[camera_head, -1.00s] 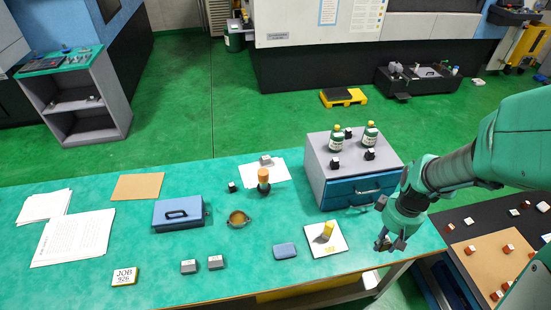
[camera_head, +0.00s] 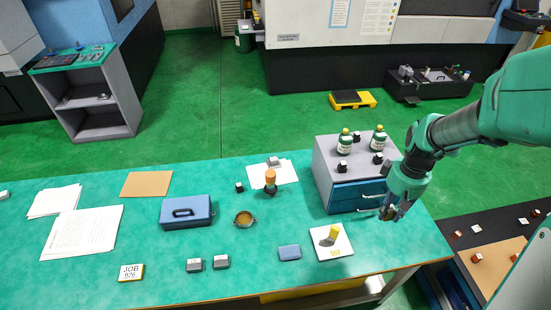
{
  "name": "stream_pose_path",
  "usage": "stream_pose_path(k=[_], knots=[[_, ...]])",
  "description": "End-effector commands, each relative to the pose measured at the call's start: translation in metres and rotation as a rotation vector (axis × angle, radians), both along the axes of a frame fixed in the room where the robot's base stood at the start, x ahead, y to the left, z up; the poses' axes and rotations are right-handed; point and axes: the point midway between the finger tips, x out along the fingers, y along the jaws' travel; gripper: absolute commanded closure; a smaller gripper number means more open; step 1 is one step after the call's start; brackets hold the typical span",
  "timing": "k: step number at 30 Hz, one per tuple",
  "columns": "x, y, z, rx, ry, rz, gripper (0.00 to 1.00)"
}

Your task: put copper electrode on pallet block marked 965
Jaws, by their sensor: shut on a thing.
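My gripper (camera_head: 390,213) is at the right end of the green bench, in front of the grey and blue drawer cabinet. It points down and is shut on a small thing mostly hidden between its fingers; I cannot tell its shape. Small copper-red pieces (camera_head: 477,258) sit on a tan board on the lower surface at the right. Several small blocks with dark or grey bases stand about, such as two grey ones (camera_head: 194,265) at the bench front and dark ones on the cabinet. I cannot read 965 on any of them.
The bench's front middle is fairly clear.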

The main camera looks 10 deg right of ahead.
Motion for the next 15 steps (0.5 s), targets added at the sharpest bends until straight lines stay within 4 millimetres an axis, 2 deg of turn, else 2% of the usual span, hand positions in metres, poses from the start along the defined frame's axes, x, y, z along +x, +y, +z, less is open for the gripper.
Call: stream_pose_path(k=[1, 15], knots=[[0.014, -0.001, 0.004, 0.0, -0.001, 0.001, 1.0], [0.125, 0.003, 0.025, 0.0, -0.001, -0.005, 1.0]])
